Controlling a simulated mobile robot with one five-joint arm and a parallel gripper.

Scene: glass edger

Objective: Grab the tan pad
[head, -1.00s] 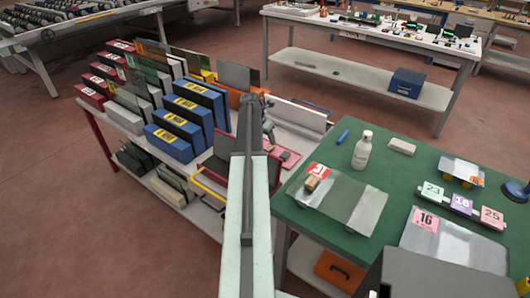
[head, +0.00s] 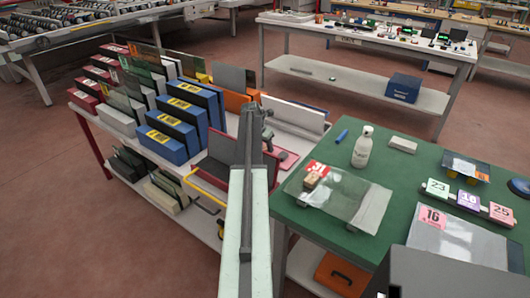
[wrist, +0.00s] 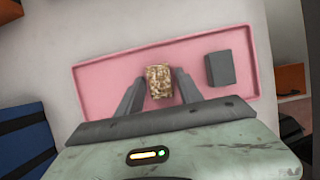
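The tan pad (wrist: 158,82), a small speckled tan-brown block, lies in a shallow pink tray (wrist: 105,72) in the wrist view. My gripper (wrist: 159,76) is open, with one dark finger on each side of the pad and a small gap showing on both sides. Whether the fingertips reach down to the tray floor is hard to tell. In the head view, my arm reaches over the cart to the pink tray (head: 289,158), and the gripper (head: 268,137) is small and dark there. The pad cannot be made out in that view.
A dark grey block (wrist: 220,69) lies in the tray, right of the pad. Blue boxes (head: 190,105) stand on the cart left of my arm. The green table (head: 290,208) at right holds a bottle (head: 362,148), a glass sheet (head: 355,200) and a wooden block (head: 312,179).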

